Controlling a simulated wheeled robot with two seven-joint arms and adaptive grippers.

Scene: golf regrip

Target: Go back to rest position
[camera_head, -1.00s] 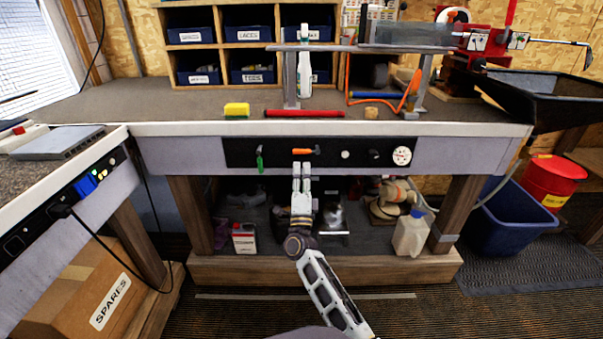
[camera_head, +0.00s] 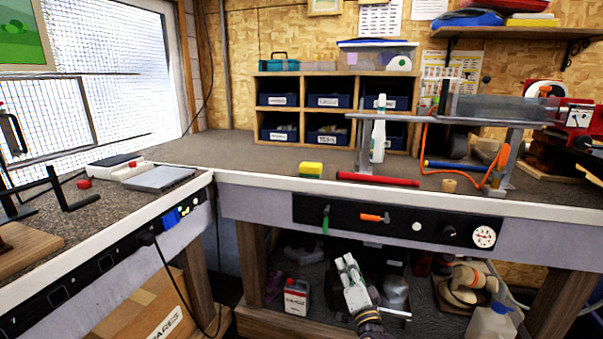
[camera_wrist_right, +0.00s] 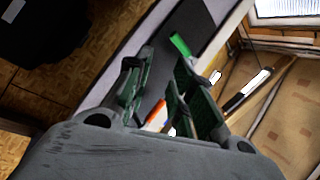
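My right gripper (camera_head: 347,258) is in front of the open space under the workbench (camera_head: 262,200), below the black front panel (camera_head: 342,212). In the right wrist view its two green-padded fingers (camera_wrist_right: 168,88) stand apart with nothing held between them. The orange handle (camera_head: 373,217) and the green handle (camera_head: 325,220) on the panel are clear of the fingers. In the wrist view the orange handle (camera_wrist_right: 156,116) shows behind the gap and the green handle (camera_wrist_right: 180,44) beyond the fingertips. My left gripper is not in either view.
A white jug (camera_head: 490,322) and a red-capped can (camera_head: 297,296) stand below. A side bench (camera_head: 60,275) is at left.

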